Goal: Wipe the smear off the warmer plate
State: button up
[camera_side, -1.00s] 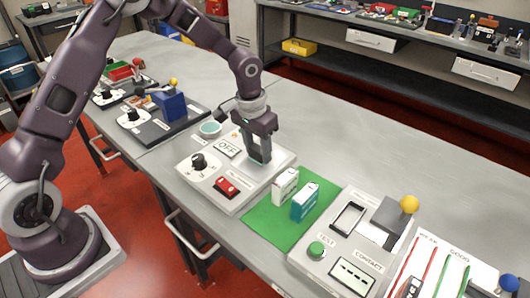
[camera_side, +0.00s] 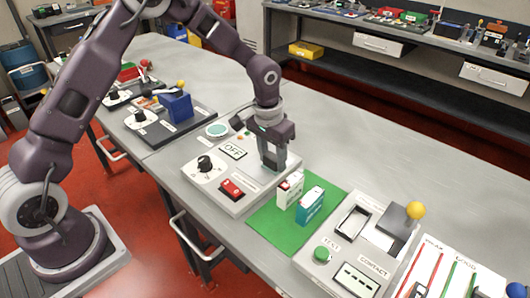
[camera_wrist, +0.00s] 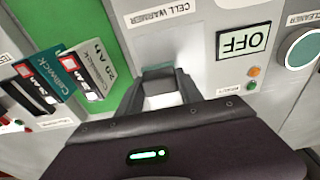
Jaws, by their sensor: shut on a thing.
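The cell warmer (camera_side: 222,200) is a light grey box with an OFF display (camera_side: 233,151), a black knob and a red switch. Its label "CELL WARMER" (camera_wrist: 160,13) shows in the wrist view. My gripper (camera_side: 272,163) points down at the right part of the box, low over the plate area. In the wrist view my gripper (camera_wrist: 163,88) is shut on a small grey-green piece (camera_wrist: 157,71), largely hidden by the fingers; I cannot tell exactly what it is. A pale patch shows between the fingers. The smear cannot be made out. Contact with the plate cannot be told.
A round teal cleaner pad (camera_side: 217,130) sits behind the box. A white battery (camera_side: 290,190) and a teal battery (camera_side: 310,205) stand on a green mat (camera_side: 270,226) close to my gripper's right. A tester (camera_side: 325,245) lies beyond.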

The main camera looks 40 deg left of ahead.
jog(key=shift+d+r, duration=0.1)
jog(key=shift+d, duration=0.5)
jog(key=shift+r, duration=4)
jog(key=shift+a, duration=0.15)
